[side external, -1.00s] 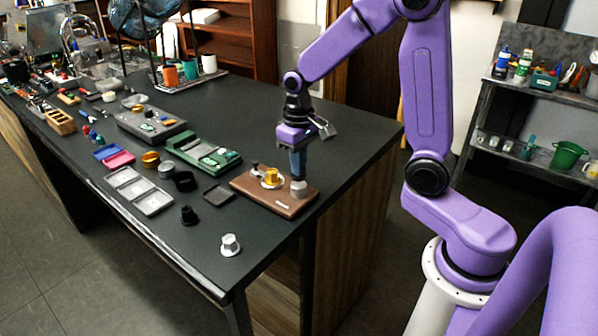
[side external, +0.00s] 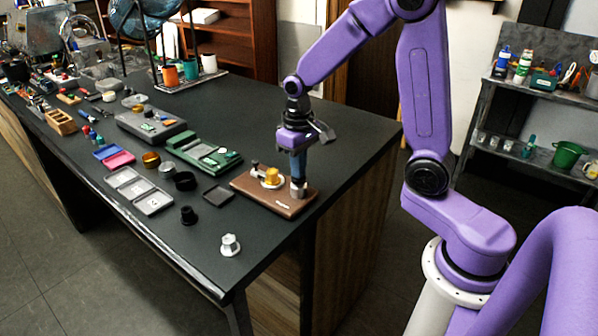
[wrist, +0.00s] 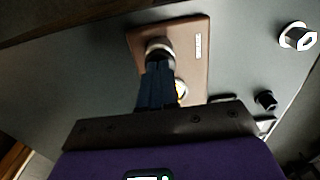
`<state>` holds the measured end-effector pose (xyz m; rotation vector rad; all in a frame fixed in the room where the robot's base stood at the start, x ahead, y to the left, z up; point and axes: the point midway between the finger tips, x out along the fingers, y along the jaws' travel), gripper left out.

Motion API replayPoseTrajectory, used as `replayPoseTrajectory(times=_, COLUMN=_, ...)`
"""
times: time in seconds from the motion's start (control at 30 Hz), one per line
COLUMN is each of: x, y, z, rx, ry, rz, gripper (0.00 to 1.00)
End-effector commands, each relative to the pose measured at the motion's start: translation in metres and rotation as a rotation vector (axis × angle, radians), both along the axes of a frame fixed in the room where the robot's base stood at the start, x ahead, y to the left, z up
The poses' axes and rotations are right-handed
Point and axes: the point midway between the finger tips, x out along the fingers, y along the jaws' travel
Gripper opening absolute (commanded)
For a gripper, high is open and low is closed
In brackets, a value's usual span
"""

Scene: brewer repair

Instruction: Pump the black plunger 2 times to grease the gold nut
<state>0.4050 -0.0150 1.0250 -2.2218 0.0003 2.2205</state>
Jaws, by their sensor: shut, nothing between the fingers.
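A brown board (side external: 262,196) lies near the table's right end. The gold nut (side external: 271,175) stands on a pale round base in its middle. A grey metal cylinder (side external: 298,190) stands at the board's right end. My gripper (side external: 298,179) points straight down, fingers shut and empty, with the tips at the cylinder's top. In the wrist view the shut fingers (wrist: 156,68) reach the cylinder's round rim (wrist: 159,45). The gold nut (wrist: 181,90) is partly hidden beside them. I cannot make out the black plunger; the fingers cover the cylinder's top.
A small post (side external: 255,168) stands on the board left of the nut. The table behind the board is clear.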

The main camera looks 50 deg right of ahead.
Motion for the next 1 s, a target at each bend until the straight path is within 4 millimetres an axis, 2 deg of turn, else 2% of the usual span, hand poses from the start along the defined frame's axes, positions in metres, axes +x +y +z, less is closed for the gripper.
replayPoseTrajectory(times=0.8, x=0.0, y=0.0, z=0.048, rx=0.0, ry=-0.002, rz=0.0, gripper=0.0)
replayPoseTrajectory(times=1.0, x=0.0, y=0.0, z=0.053, rx=0.0, ry=0.001, rz=0.0, gripper=0.0)
